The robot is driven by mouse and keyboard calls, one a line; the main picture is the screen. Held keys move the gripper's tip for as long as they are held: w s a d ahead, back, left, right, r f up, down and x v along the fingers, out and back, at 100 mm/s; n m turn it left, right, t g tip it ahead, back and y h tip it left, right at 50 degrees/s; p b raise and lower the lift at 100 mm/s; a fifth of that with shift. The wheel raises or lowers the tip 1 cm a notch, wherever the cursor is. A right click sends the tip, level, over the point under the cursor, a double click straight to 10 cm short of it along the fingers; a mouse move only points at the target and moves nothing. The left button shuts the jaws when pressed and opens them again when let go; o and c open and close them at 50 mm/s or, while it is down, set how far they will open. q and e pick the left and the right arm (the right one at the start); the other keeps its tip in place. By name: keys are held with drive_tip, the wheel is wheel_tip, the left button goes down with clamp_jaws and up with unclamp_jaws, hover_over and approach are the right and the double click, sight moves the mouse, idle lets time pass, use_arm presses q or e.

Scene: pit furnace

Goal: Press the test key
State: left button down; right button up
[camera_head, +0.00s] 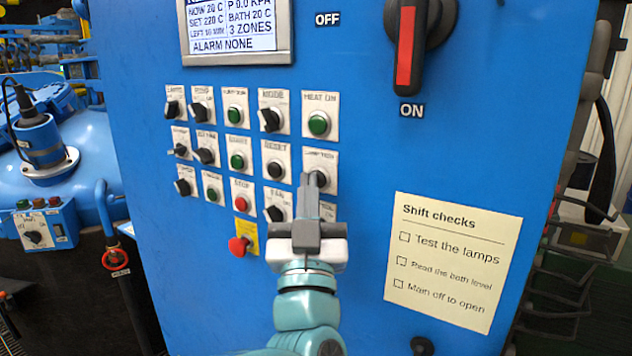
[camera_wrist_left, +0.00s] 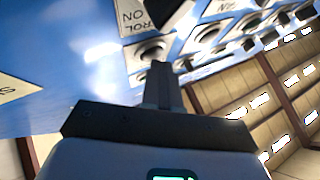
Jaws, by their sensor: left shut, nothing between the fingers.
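The test key (camera_head: 318,176) is a dark round button on a white plate, at the right end of the panel's second row. Its small label seems to read "lamp test" but is blurred. My left gripper (camera_head: 313,180) is shut and empty, its fingertips in front of this key and partly covering it. In the left wrist view, the shut fingertips (camera_wrist_left: 159,68) point at a dark round button (camera_wrist_left: 152,50). They are at or very close to it; I cannot tell whether they touch. My right gripper is not in view.
The blue panel (camera_head: 360,150) holds several knobs and buttons close around my fingers, including a green heat-on button (camera_head: 318,123). A red emergency button (camera_head: 239,246) is at lower left. A red-handled main switch (camera_head: 406,45) is above, and a shift checks note (camera_head: 450,260) at right.

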use_arm(q)
drive_tip(key=shift+s+a+b, duration=0.4)
drive_tip(key=shift+s+b, duration=0.1)
drive_tip(key=shift+s, duration=0.1)
drive_tip(key=s+a+b, duration=0.1)
drive_tip(key=s, duration=0.1)
drive_tip(key=s+a+b, duration=0.2)
idle(0.3)
idle(0.6)
